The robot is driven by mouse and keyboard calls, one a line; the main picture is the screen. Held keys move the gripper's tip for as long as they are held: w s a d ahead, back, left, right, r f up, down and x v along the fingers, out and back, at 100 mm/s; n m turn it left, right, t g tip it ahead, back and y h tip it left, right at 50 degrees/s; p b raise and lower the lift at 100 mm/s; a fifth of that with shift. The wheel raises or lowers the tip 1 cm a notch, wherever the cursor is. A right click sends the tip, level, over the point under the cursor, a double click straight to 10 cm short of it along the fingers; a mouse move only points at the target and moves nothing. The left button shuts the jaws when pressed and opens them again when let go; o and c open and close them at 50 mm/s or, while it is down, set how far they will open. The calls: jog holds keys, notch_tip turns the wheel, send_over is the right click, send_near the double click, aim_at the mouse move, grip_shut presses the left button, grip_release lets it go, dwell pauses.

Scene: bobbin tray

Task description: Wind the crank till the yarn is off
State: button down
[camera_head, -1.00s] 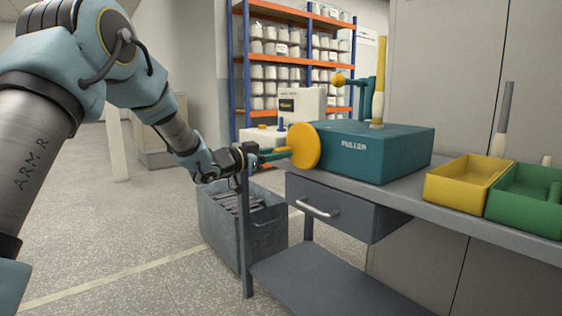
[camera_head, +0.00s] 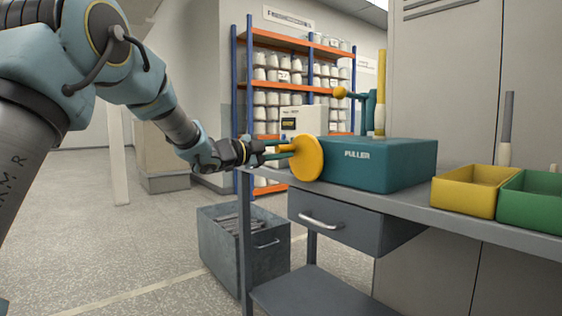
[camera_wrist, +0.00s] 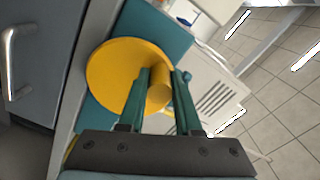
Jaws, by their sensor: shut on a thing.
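The teal box marked PULLER (camera_head: 385,166) stands on the grey bench. A yellow crank disc (camera_head: 307,158) is on its left side, and the disc also shows in the wrist view (camera_wrist: 108,80). My gripper (camera_head: 277,151) is shut on the yellow crank handle (camera_wrist: 161,91), with one teal finger on each side of it in the wrist view. A slim upright bobbin with yellow yarn (camera_head: 381,90) stands on a pale base at the top of the puller. A teal arm with a yellow knob (camera_head: 340,92) stands behind it. How much yarn remains is hard to tell.
A yellow bin (camera_head: 464,196) and a green bin (camera_head: 528,210) sit at the bench's right, with a grey-topped bobbin (camera_head: 507,120) behind. A drawer (camera_head: 330,219) is below the bench; a grey metal crate (camera_head: 240,255) stands on the floor. Open floor lies left.

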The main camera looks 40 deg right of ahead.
jog(key=shift+s+r+m+b, duration=0.35)
jog(key=shift+m+b, duration=0.25)
jog(key=shift+m, duration=0.4)
jog(key=shift+r, duration=0.1)
jog(key=c, duration=0.6)
grip_release()
jog(key=shift+a, duration=0.1)
jog(key=a+p, duration=0.1)
jog(key=a, duration=0.9)
jog(key=shift+w+a, duration=0.3)
jog(key=shift+w, duration=0.05)
